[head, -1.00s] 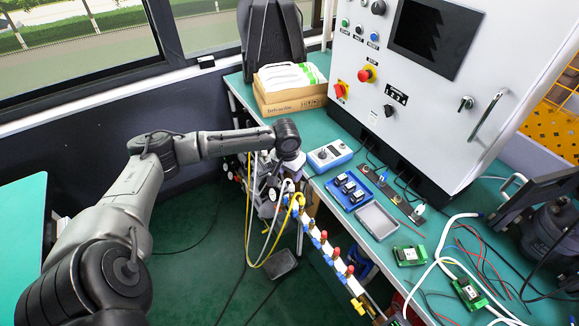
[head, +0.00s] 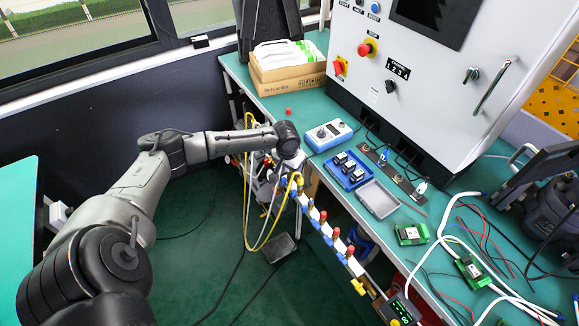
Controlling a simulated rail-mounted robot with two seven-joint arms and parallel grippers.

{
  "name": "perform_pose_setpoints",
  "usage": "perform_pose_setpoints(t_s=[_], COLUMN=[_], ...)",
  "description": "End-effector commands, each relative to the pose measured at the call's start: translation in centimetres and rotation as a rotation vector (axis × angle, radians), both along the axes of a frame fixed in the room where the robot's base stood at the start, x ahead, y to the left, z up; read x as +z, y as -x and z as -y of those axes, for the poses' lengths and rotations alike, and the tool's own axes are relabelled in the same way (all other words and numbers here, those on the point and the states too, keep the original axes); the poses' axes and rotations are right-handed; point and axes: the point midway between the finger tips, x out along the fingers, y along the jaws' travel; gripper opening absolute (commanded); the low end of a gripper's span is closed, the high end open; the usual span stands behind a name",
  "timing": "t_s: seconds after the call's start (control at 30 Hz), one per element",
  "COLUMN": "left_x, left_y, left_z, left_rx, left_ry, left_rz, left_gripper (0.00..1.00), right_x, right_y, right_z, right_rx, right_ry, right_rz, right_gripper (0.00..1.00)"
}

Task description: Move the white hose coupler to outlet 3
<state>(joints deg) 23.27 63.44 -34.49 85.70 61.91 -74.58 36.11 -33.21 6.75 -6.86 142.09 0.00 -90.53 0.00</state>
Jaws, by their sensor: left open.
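A manifold bar (head: 342,243) with several red-knobbed outlets and blue fittings runs along the bench's front edge. A white hose (head: 279,192) and a yellow hose (head: 299,184) loop down near its far end. The white hose's coupler is too small to make out, and I cannot tell which outlet it is on. My left gripper (head: 268,178) is open, pointing down below its wrist beside the far end of the manifold and near the hoses. Its fingers are mostly lost among the fittings behind. My right gripper is not in view.
The green bench (head: 270,105) holds a cardboard box (head: 288,75), a blue-white meter (head: 328,134), a blue tray (head: 345,180) and a grey tray (head: 377,199). A control cabinet (head: 410,85) stands behind. Loose cables cover the right side. A small display (head: 400,311) sits near the manifold's near end.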

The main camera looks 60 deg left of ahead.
Motion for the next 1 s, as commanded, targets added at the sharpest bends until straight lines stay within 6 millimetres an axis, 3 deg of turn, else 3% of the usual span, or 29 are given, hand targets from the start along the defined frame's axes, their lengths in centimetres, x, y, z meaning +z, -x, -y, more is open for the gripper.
perform_pose_setpoints(t_s=[0.13,0.67,0.7,0.9,1.0], left_x=[0.01,0.01,0.02,0.02,0.02], left_y=[0.00,0.01,0.01,0.01,0.01], left_z=[0.01,0.01,0.01,0.01,0.01], left_rx=[0.000,0.000,0.000,0.000,0.000], left_ry=[0.000,0.000,0.000,0.000,0.000], left_rz=[0.000,0.000,0.000,-0.001,-0.001], left_gripper=[0.51,0.01,0.20,0.01,0.00], right_x=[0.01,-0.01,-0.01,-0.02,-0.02], right_y=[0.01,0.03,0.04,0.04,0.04], right_z=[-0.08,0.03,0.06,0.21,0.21], right_rx=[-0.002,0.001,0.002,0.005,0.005], right_ry=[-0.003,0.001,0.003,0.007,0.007], right_rz=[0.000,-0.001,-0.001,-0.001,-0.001], right_gripper=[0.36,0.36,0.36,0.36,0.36])
